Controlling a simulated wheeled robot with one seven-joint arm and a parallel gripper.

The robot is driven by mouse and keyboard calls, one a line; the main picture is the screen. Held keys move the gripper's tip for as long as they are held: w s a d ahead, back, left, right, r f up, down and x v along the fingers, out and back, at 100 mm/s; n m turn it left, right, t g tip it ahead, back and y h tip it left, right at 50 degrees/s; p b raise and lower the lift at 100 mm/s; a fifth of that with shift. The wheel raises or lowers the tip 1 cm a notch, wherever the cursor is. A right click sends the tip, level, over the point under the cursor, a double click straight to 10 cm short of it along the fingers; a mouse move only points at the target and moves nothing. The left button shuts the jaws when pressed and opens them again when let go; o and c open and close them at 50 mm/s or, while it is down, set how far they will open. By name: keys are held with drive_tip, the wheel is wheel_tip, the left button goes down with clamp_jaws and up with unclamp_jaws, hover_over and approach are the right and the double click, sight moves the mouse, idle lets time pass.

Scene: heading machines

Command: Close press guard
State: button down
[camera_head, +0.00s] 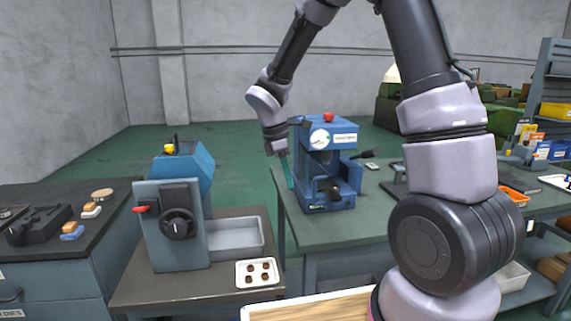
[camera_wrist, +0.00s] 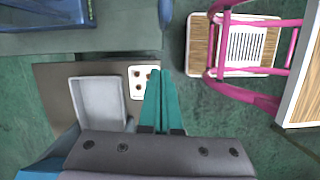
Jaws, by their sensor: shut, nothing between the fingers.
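The blue press (camera_head: 326,160) stands upright on the green bench, with a round white dial and a red button on top. A blue panel (camera_head: 351,176) shows at its right front; I cannot tell for sure whether this is the guard or how far it is open. My gripper (camera_head: 289,184) hangs just left of the press, its teal fingers pointing down, shut and empty. In the wrist view the fingers (camera_wrist: 160,75) lie together, with blue machine parts (camera_wrist: 45,14) at the top left. Whether the fingers touch the press cannot be told.
A smaller blue-grey machine (camera_head: 172,225) with a black knob stands on the left table, beside a grey tray (camera_head: 236,238) and a white plate with several brown pieces (camera_head: 258,283). A pink-framed chair (camera_wrist: 245,95) stands at right in the wrist view. Green floor lies between.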

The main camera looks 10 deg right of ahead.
drive_tip(key=d, duration=0.1)
drive_tip(key=d+f, duration=0.1)
drive_tip(key=d, duration=0.1)
drive_tip(key=d+f, duration=0.1)
drive_tip(key=shift+s+d, duration=0.2)
drive_tip(key=shift+d, duration=0.05)
drive_tip(key=shift+d, duration=0.1)
